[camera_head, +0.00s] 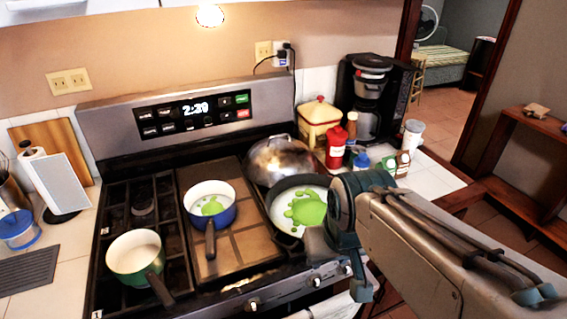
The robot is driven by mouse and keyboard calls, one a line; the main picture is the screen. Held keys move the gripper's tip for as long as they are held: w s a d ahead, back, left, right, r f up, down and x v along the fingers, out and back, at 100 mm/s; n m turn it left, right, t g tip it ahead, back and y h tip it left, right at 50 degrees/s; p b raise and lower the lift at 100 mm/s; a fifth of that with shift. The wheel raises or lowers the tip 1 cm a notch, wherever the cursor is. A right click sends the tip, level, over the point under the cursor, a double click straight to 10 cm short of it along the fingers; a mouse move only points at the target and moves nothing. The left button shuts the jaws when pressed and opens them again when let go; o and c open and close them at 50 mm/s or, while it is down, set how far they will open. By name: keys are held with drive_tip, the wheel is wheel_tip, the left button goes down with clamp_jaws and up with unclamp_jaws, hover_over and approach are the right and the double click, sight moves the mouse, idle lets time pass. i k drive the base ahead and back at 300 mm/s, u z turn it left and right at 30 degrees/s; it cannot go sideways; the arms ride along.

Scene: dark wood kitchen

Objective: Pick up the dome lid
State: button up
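A shiny metal dome lid (280,161) sits at the back right of the stove, with a thin handle on top. Its lower front edge is partly hidden behind a dark pan (283,226) holding a green substance. My gripper (341,272) hangs at the front right of the stove, in front of and to the right of the dome lid and apart from it. It is seen from behind and partly covered by my own wrist, so the gap between its fingers is unclear. Nothing shows held in it.
A blue pot (222,215) with green contents and a green pot (134,252) stand on the stove to the left. A red bottle (336,148), a yellow canister (318,118) and a coffee maker (372,95) crowd the counter right of the lid. The stove's control panel (195,112) rises behind.

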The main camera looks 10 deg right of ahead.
sight(272, 158)
drive_tip(key=u, duration=0.1)
drive_tip(key=k, duration=1)
drive_tip(key=z, duration=0.95)
drive_tip(key=i, duration=0.7)
drive_tip(key=u, duration=0.45)
drive_tip(key=i, duration=0.85)
drive_tip(key=u, duration=0.85)
